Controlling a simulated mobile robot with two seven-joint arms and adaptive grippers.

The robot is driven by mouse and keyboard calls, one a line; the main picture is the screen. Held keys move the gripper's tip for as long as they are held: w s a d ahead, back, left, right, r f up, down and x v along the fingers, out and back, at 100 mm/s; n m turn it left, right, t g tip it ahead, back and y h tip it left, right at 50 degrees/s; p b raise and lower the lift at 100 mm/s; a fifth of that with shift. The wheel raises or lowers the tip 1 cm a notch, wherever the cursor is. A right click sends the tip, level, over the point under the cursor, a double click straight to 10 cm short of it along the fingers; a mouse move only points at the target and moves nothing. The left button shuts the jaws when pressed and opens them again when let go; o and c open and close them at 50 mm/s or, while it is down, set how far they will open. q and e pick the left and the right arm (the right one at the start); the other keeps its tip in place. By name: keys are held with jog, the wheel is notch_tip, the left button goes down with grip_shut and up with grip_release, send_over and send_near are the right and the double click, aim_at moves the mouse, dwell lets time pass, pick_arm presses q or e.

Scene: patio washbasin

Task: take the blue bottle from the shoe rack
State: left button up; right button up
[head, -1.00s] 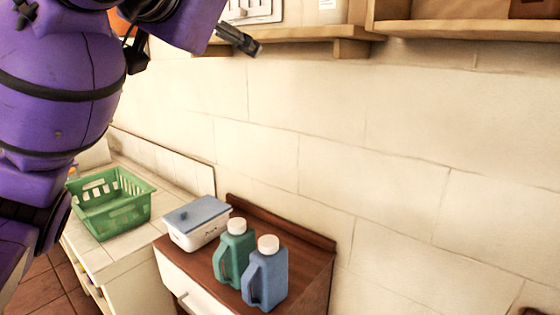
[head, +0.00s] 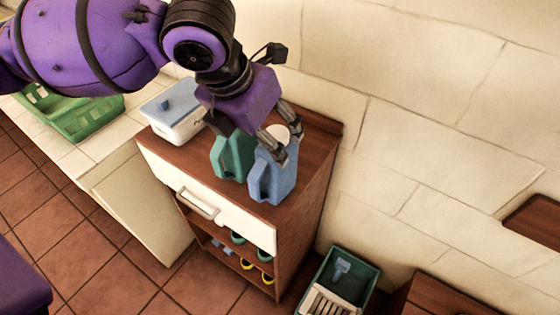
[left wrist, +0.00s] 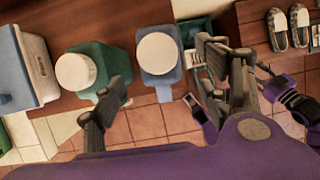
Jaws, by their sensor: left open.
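The blue bottle (head: 275,180), with a white cap, stands upright on top of the brown shoe rack (head: 307,185), near its front right. My left gripper (head: 279,138) is open above the bottle, its fingers near the cap in the head view and partly hiding it. In the left wrist view the gripper (left wrist: 160,85) has one finger on each side of the blue bottle (left wrist: 159,88), and I cannot tell whether they touch it.
A green bottle (head: 232,158) stands close to the left of the blue one. A white box with a blue lid (head: 172,108) is behind it. A green basket (head: 85,118) is on the tiled counter. A dark green crate (head: 342,278) is to the right of the rack.

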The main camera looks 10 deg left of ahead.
aim_at(272, 171)
pick_arm(q)
jog(key=shift+d+m, duration=0.15)
jog(key=shift+m, duration=0.25)
jog(key=shift+f, duration=0.2)
jog(key=x, duration=0.7)
jog(key=shift+w, duration=0.25)
jog(key=shift+c, duration=0.2)
grip_shut()
